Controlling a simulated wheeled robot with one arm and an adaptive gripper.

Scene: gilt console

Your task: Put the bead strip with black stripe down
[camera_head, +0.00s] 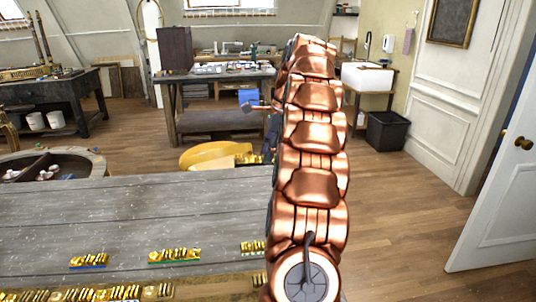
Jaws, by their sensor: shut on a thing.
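My copper arm rises through the middle right of the head view and hides much of what is behind it. Just left of it, my gripper (269,148) shows only as a dark sliver, mostly hidden by the arm. It is shut on the bead strip with black stripe (247,159), a short row of gold beads held above the grey plank table (130,215). The strip's right part is hidden, and its stripe is too small to make out clearly. On the table lie a strip with a blue stripe (88,260) and one with a green stripe (175,256).
Another gold strip (253,247) lies partly behind my arm. A row of gold pieces (95,294) lines the near edge. The planks behind the strips are bare. A yellow rounded thing (215,155) is beyond the table, and a workbench (215,125) stands further back.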

